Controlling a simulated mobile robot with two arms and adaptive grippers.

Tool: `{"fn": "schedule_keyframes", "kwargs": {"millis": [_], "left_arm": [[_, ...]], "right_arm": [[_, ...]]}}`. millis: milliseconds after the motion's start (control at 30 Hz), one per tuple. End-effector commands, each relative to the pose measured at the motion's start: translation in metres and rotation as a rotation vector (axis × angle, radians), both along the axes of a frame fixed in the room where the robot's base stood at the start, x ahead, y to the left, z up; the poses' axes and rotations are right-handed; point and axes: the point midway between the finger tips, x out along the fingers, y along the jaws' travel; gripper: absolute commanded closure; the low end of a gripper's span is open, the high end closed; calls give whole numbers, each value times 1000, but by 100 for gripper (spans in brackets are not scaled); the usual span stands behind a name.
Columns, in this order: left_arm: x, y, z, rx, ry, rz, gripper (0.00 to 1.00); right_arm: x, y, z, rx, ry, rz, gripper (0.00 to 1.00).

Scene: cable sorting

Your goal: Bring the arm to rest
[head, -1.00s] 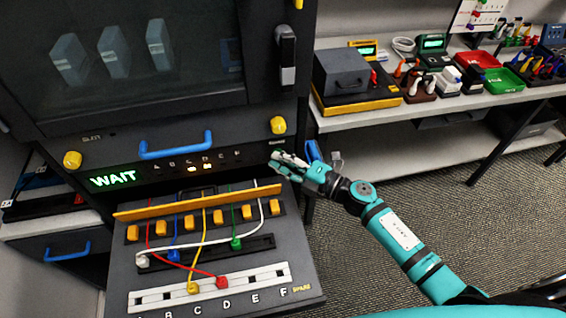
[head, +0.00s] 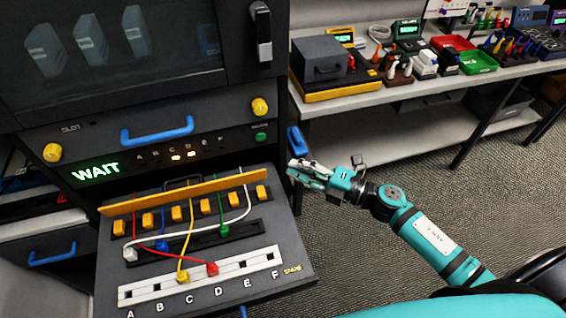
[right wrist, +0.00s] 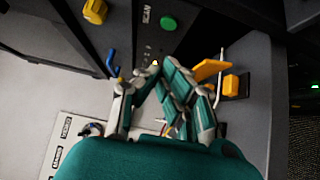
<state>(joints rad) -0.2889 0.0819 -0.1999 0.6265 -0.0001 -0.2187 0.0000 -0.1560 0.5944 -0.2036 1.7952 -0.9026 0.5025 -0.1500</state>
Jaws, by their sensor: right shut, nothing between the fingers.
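My right gripper (head: 302,172) is to the right of the cable panel, clear of it, in the head view. Its fingers are shut and hold nothing; the closed fingers also show in the right wrist view (right wrist: 152,80). My left gripper is not in view. The dark cable panel (head: 300,262) carries colored cables. The yellow cable plug (head: 182,275) and red cable plug (head: 212,268) are at the white lettered strip (head: 135,293). The white plug (head: 130,254), blue plug (head: 162,245) and green plug (head: 224,230) are at the dark strip behind it.
The cabinet front has a blue handle (head: 157,132), a lit WAIT sign (head: 96,171) and a green button (head: 261,137). A shelf (head: 345,104) at the back right bears a grey box (head: 322,62) and trays. The carpet (head: 400,172) right of the panel is open.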

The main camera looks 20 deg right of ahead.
Motion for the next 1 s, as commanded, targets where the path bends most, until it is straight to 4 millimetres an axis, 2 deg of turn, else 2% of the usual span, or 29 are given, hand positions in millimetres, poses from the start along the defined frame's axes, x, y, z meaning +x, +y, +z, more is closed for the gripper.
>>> {"fn": "schedule_keyframes", "kwargs": {"millis": [67,200,400,767,867,967,1000], "left_arm": [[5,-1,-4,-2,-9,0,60],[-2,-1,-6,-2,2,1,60],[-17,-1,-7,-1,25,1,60],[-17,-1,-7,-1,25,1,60],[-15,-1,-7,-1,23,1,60],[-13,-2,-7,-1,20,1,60],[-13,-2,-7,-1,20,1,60]], "right_arm": [[-7,-7,-2,0,1,1,100],[-12,-12,-1,-1,0,1,100],[-13,-13,1,0,-1,1,100],[-12,-13,-1,3,5,-4,100],[-7,-22,-18,36,54,-52,100],[1,-43,-60,114,175,-170,100],[3,-55,-84,153,240,-233,100]]}}
